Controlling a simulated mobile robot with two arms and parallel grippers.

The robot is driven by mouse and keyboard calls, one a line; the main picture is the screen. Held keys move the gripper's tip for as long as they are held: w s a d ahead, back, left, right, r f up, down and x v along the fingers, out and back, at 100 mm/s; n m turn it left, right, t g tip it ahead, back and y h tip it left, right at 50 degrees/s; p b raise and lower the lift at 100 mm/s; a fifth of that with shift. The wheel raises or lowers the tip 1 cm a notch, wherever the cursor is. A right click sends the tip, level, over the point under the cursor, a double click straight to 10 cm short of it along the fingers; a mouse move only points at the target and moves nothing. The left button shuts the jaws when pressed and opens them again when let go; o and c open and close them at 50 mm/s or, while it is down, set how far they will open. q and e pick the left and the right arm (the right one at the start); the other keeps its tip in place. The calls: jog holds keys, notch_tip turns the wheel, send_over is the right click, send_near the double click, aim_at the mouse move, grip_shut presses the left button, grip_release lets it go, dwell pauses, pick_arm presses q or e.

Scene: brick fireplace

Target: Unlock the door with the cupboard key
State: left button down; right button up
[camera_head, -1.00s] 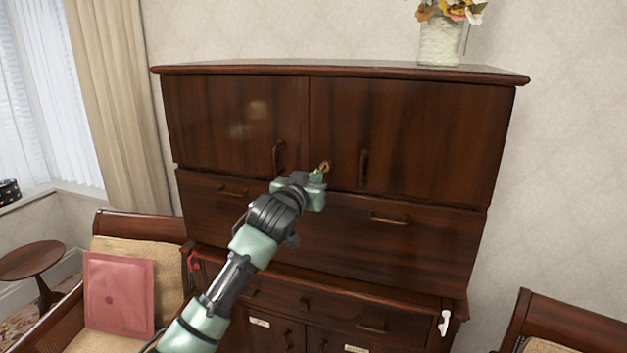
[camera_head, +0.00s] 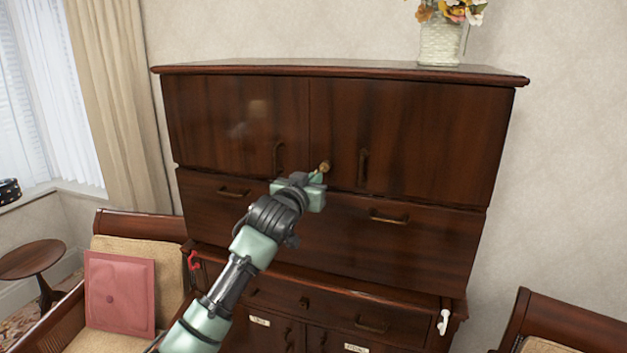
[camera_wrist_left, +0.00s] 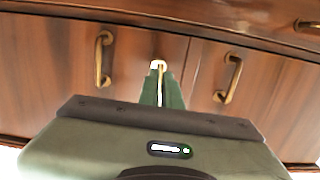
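The dark wooden cupboard (camera_head: 420,135) has two upper doors, both closed, with upright brass handles beside the middle seam. My left gripper (camera_head: 318,177) is in front of the seam between these handles, with its fingers shut on a small brass key (camera_head: 324,166). In the left wrist view the key (camera_wrist_left: 158,64) sticks out beyond the green fingertips (camera_wrist_left: 161,88), toward the doors near the seam. The lock is hidden, and I cannot tell how far the key is in it. My right gripper is not in view.
A white vase of flowers (camera_head: 440,45) stands on the cupboard top. Drawers with handles lie below the doors. A chair with a pink cushion (camera_head: 120,293) stands at the left, another chair (camera_head: 570,325) at the lower right. A small round table (camera_head: 30,260) is far left.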

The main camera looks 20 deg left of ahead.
pick_arm(q)
jog(key=shift+w, duration=1.5)
dwell(0.4)
